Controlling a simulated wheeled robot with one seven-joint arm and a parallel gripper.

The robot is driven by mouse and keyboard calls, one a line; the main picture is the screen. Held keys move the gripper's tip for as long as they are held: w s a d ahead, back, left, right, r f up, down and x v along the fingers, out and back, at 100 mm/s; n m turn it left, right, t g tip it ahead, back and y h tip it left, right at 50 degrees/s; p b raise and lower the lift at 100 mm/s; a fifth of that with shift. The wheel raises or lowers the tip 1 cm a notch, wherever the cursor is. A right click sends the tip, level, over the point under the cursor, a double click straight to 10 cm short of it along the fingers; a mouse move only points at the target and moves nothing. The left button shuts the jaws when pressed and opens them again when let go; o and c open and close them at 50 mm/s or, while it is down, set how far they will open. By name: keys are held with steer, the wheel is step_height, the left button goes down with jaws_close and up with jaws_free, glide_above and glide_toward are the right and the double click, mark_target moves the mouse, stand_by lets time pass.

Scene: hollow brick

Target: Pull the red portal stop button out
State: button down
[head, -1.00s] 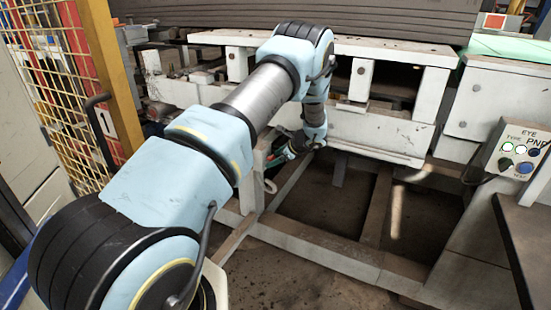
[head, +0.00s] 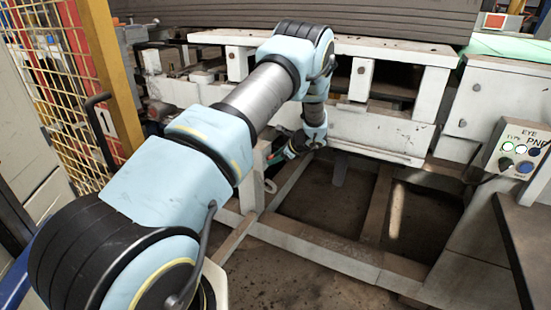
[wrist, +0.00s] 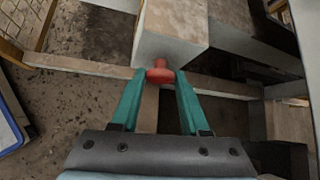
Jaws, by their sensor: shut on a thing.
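The red portal stop button (wrist: 160,71) shows in the wrist view as a red mushroom head on the end face of a white machine post (wrist: 170,30). My gripper (wrist: 160,80) has its two teal fingers on either side of the button, with the fingertips closed against it. In the head view my gripper (head: 286,155) is small and partly hidden behind my own arm, beside the white post (head: 255,165). The button itself cannot be made out in the head view.
A control panel (head: 522,150) with lit buttons stands at the right. A yellow mesh fence (head: 60,80) stands at the left. White frame beams (head: 310,255) run low over the dirty floor. A grey stack (head: 300,15) lies above the machine.

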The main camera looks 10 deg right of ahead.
stand_by(0.8)
steer(key=shift+s+d+b, duration=0.35)
steer(key=shift+d, duration=0.05)
steer(key=shift+c, duration=1.9)
jaws_free()
steer(key=v, duration=1)
steer(key=shift+s+r+b, duration=0.25)
steer(key=shift+r+b, duration=0.1)
steer(key=shift+d, duration=0.1)
